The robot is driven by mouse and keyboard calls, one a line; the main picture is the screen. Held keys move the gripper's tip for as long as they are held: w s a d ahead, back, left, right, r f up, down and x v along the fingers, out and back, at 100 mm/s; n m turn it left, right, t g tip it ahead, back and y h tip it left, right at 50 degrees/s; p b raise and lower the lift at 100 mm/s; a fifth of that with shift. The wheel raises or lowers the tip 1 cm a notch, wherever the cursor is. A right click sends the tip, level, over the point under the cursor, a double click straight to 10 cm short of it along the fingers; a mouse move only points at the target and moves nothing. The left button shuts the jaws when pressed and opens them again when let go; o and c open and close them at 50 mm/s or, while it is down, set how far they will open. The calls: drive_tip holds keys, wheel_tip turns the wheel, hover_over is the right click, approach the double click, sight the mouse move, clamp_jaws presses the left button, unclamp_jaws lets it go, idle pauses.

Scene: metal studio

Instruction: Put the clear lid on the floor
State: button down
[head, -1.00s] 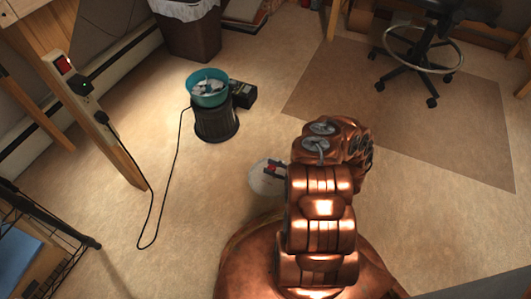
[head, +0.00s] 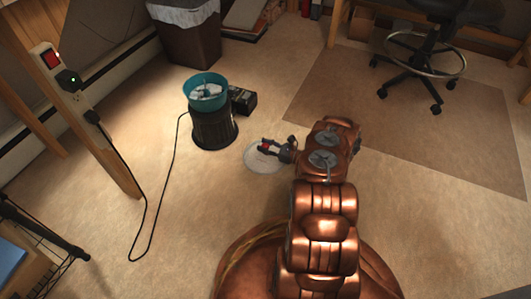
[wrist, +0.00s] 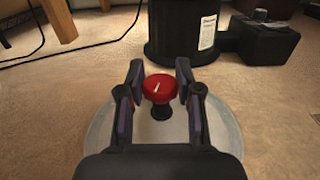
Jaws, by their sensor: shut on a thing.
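The clear lid (wrist: 225,130) is a round, pale, see-through disc with a red knob (wrist: 160,88) on a dark stem. In the wrist view my gripper (wrist: 159,82) has one finger on each side of the knob and is shut on it. In the head view the lid (head: 250,160) lies flat and low over the carpet, right of the dark tumbler base. My gripper (head: 268,147) is at its knob. I cannot tell whether the lid's underside touches the floor.
A dark cylindrical machine (head: 213,130) with a teal bowl (head: 207,88) on top stands just beyond the lid, a black box (head: 243,101) beside it. Its cord (head: 163,195) runs across the floor at left. Carpet right of my arm is clear up to a chair (head: 425,60).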

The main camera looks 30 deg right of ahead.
wheel_tip(320, 180, down, 4)
drive_tip(key=shift+r+b, duration=0.2)
drive_tip(key=shift+b, duration=0.8)
drive_tip(key=c, duration=0.8)
unclamp_jaws()
drive_tip(key=shift+f, duration=0.1)
drive_tip(key=shift+o, duration=0.2)
